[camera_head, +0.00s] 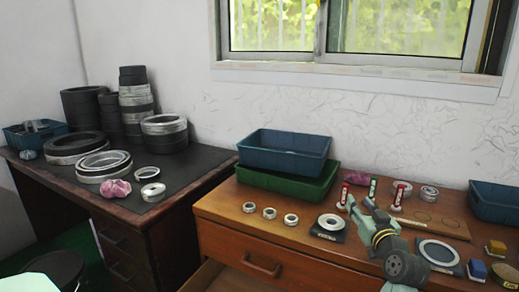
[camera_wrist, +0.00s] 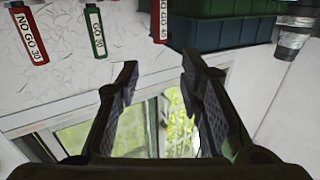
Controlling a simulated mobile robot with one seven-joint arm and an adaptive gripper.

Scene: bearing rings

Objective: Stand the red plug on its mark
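Two red plugs stand upright in the head view, one at left (camera_head: 344,193) and one at right (camera_head: 399,194), with a green plug (camera_head: 373,186) between them. The wrist view, upside down, shows a red plug lettered NO GO 30 (camera_wrist: 29,34), the green plug lettered GO 30 (camera_wrist: 97,32) and a partly cropped red plug (camera_wrist: 160,18). My gripper (camera_head: 359,202) is close to the left red plug. Its fingers (camera_wrist: 158,72) are apart with nothing between them. A wooden board (camera_head: 455,226) carries faint circles; I cannot tell which is the plug's mark.
A blue bin (camera_head: 283,143) on a green bin (camera_head: 290,183) stands behind left. Small rings (camera_head: 269,213) line the front left. A ring on a dark pad (camera_head: 331,223) and another pad with a ring (camera_head: 438,252) flank my arm. Another blue bin (camera_head: 495,201) is at right.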

